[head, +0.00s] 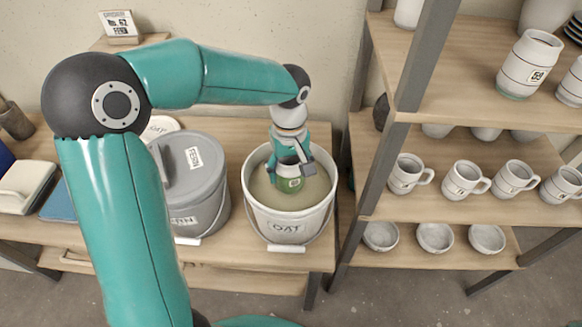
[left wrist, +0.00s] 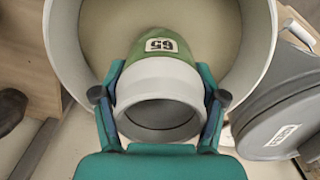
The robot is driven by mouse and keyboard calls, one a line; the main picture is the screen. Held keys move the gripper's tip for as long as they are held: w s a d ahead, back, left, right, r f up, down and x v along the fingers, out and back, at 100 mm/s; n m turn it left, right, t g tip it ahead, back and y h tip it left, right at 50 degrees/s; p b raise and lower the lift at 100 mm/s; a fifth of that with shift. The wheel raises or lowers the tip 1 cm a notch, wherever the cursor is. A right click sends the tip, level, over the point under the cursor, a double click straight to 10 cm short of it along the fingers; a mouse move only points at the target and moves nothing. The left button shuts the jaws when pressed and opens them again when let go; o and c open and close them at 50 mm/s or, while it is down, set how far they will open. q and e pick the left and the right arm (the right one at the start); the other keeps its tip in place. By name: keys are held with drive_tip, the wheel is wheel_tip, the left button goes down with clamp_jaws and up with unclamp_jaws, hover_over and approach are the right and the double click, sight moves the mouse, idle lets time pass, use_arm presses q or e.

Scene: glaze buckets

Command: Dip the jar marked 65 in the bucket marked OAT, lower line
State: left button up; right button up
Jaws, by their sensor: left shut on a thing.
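The bucket marked OAT (head: 288,226) stands open on the bench, filled with pale beige glaze (head: 318,190). My left gripper (head: 290,166) reaches down into its mouth. It is shut on the jar marked 65 (left wrist: 165,62), whose label reads 65 in the left wrist view. The jar has a green lower part and a pale grey upper part, held between the two fingertips (left wrist: 160,98). In the head view the jar's green part (head: 290,185) is just at or above the glaze; I cannot tell whether it touches. The bucket's lines are not visible. My right gripper is not in view.
A grey lidded bucket marked FERN (head: 186,190) stands left of the OAT bucket. A shelf upright (head: 400,130) rises to the right, with marked mugs (head: 408,173) and small bowls (head: 435,237) on the shelves. A sign (head: 120,27) stands at the back left.

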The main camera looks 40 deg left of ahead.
use_arm(q)
drive_tip(key=shift+f+b, duration=1.05)
drive_tip(key=shift+f, duration=0.5)
idle(1.8)
drive_tip(key=shift+r+p, duration=2.05)
drive_tip(key=shift+r, duration=0.7)
wheel_tip(320, 180, up, 8)
drive_tip(key=p, duration=0.6)
drive_tip(key=shift+f, duration=0.15)
